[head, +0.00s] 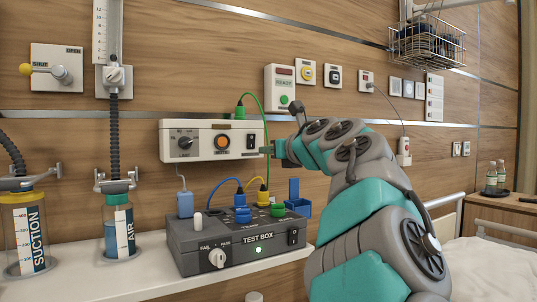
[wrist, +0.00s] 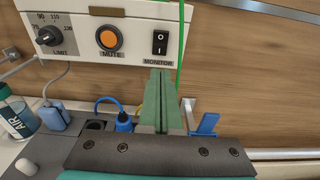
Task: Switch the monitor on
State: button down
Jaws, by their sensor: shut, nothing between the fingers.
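The monitor is a white box (head: 185,128) on the wood-panelled wall, with a dial, an orange MUTE button and a black rocker switch (head: 250,141). Which side is pressed in, I cannot tell. My gripper (head: 266,150) is shut and empty at the box's right end. In the wrist view its fingertips (wrist: 165,76) appear just below the switch and label; whether they touch the box I cannot tell.
Below stands a grey test box (head: 215,243) with plugs, cables, its own black switch (head: 293,236) and a lit green lamp, on a white shelf (head: 150,272). A green cable (head: 262,95) hangs close to my gripper. SUCTION (head: 25,232) and AIR (head: 118,228) jars stand left.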

jog(key=f+b+v, duration=0.1)
jog(key=f+v, duration=0.1)
jog(key=v, duration=0.6)
jog(key=shift+s, duration=0.15)
